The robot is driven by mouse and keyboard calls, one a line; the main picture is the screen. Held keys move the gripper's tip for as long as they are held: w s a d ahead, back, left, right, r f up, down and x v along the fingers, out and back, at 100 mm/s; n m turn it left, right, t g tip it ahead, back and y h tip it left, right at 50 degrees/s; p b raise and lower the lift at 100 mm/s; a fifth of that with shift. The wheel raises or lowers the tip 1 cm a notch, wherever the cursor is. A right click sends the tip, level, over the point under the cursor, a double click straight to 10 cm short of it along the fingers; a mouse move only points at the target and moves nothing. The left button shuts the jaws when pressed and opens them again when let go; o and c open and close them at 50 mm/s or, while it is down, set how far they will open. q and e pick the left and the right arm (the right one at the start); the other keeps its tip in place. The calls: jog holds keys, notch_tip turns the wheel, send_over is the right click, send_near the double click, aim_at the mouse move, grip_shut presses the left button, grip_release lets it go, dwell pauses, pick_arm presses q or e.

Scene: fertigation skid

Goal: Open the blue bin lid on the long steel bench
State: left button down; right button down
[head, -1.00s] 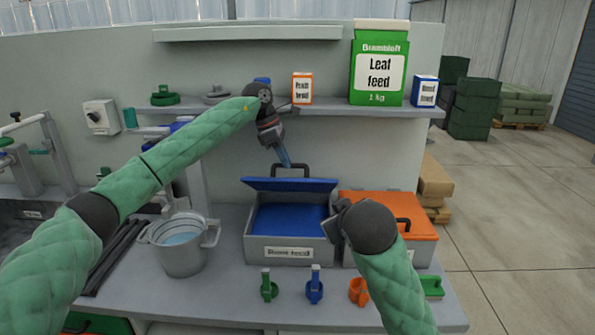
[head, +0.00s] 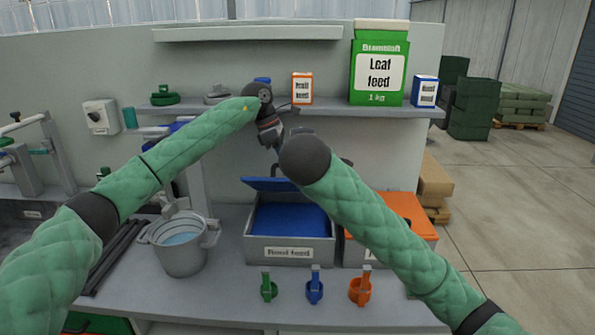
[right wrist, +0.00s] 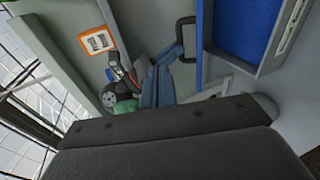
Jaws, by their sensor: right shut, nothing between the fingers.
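The grey bin (head: 290,252) labelled "Root feed" stands on the steel bench (head: 215,290). Its blue lid (head: 262,184) is raised and tilted back, and the blue inside shows below it. In the right wrist view the lid (right wrist: 204,45) is seen nearly edge-on, with its dark handle (right wrist: 183,42). My left gripper's bluish fingers (right wrist: 158,86) are close to this handle; contact and finger gap are unclear. In the head view my right wrist covers them. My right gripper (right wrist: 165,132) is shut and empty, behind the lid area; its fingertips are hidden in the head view.
An orange-lidded bin (head: 408,212) stands just right, partly behind my right arm. A metal bucket (head: 180,250) stands left. A shelf (head: 220,108) with feed boxes (head: 380,70) runs above.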

jog(key=shift+w+a+f+n+g+h, duration=0.15)
jog(key=shift+w+a+f+n, duration=0.1)
jog(key=shift+w+f+n, duration=2.1)
jog(key=shift+w+a+f+n+g+h, duration=0.15)
jog(key=shift+w+f+n, duration=1.2)
jog(key=shift+n, duration=2.05)
jog(key=shift+w+a+f+n+g+h, duration=0.1)
jog(key=shift+w+a+f+n+g, duration=0.15)
jog(key=shift+w+f+n, duration=1.75)
jog(key=shift+w+r+n, duration=0.2)
jog(key=shift+r+n, duration=0.35)
jog(key=shift+n, duration=0.3)
jog(key=shift+w+r, duration=0.6)
